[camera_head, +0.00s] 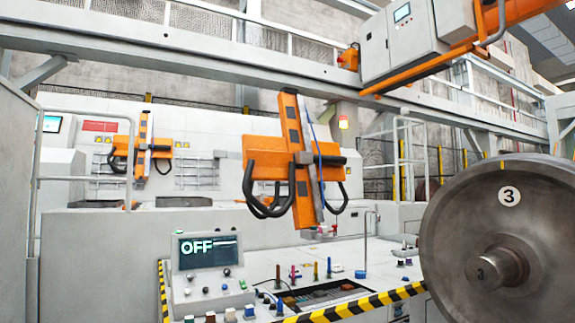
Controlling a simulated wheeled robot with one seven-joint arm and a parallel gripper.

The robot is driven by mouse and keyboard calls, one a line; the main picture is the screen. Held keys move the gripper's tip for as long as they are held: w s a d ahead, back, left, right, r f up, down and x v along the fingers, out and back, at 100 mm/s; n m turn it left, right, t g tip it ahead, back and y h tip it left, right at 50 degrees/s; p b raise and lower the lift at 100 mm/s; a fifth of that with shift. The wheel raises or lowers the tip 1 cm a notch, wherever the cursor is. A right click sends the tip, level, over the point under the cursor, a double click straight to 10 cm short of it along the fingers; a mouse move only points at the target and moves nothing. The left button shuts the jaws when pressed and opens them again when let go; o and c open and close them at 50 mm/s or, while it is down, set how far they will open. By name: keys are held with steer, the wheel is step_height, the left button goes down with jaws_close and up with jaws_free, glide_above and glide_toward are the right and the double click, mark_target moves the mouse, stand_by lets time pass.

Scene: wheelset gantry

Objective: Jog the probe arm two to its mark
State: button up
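Two orange arm units with black looped handles or hoses show in the head view. The nearer one (303,165) hangs in the middle above the console; a similar one (141,148) is farther back at the left. I see no number on either, so I cannot tell which is probe arm two. A control console (183,295) stands at the bottom, and its display (208,250) reads "OFF". Small knobs and buttons sit below the display, and several coloured upright levers (315,270) stand to the right. No mark for the arm can be made out. My gripper is not in view.
A large steel wheel (450,235) labelled "3" fills the lower right. Yellow-black striped edging (350,308) borders the console. A white railing (130,165) stands at the left. A gantry beam (215,58) crosses above, with a grey cabinet (400,45) at the upper right.

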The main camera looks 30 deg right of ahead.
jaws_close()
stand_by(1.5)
